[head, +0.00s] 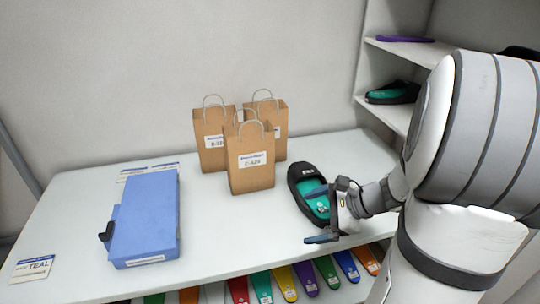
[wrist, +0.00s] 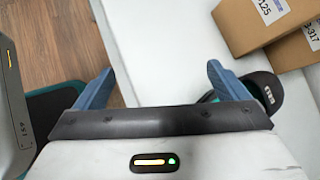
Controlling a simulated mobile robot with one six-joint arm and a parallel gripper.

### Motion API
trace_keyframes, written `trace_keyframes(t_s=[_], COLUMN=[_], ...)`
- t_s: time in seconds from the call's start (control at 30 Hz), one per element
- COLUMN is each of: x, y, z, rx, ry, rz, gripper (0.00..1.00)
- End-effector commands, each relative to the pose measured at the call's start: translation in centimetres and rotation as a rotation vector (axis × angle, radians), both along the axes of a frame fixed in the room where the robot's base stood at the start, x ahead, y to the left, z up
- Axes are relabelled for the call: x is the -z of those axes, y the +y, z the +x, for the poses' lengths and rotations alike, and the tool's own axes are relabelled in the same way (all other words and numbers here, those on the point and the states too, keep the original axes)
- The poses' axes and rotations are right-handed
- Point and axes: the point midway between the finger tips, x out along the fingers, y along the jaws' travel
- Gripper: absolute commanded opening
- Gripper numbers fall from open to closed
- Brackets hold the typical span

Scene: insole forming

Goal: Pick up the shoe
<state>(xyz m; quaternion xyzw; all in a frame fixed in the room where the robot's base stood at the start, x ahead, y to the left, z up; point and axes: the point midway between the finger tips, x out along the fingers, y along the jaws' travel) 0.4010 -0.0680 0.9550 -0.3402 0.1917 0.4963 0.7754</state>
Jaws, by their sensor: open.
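A black shoe with a teal insole (head: 306,182) lies on the white table near its right end. It also shows in the wrist view (wrist: 268,88), at the right, partly behind one finger. My gripper (head: 319,215) is open and empty at the shoe's near right side. In the head view one blue finger overlaps the shoe's teal part. In the wrist view the two blue fingers (wrist: 160,80) are spread wide, with table edge and tabletop between them. I cannot tell whether a finger touches the shoe. Another dark shoe with teal (head: 393,92) sits on the shelf.
Brown paper bags (head: 250,170) stand behind and left of the shoe. A blue box-shaped device (head: 145,225) with a black handle is at the left of the table (head: 225,235). Coloured insoles (head: 285,283) lie below the front edge. Shelves (head: 405,50) stand at right.

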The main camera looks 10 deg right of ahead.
Motion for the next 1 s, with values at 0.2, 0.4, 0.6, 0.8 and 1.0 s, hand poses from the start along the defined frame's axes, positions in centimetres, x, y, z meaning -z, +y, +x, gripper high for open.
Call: trace_keyframes(t_s=[0.2,0.4,0.6,0.8,1.0], x=[6.8,8.5,9.2,10.5,11.5], y=[-9.2,-13.0,-12.4,-11.3,-10.3], z=[3.2,3.9,5.6,7.5,9.6], rx=[0.527,0.713,0.725,0.721,0.722], ry=[0.047,0.043,0.043,0.045,0.043], rz=[0.361,0.488,0.497,0.496,0.494], gripper=[1.00,1.00,1.00,1.00,1.00])
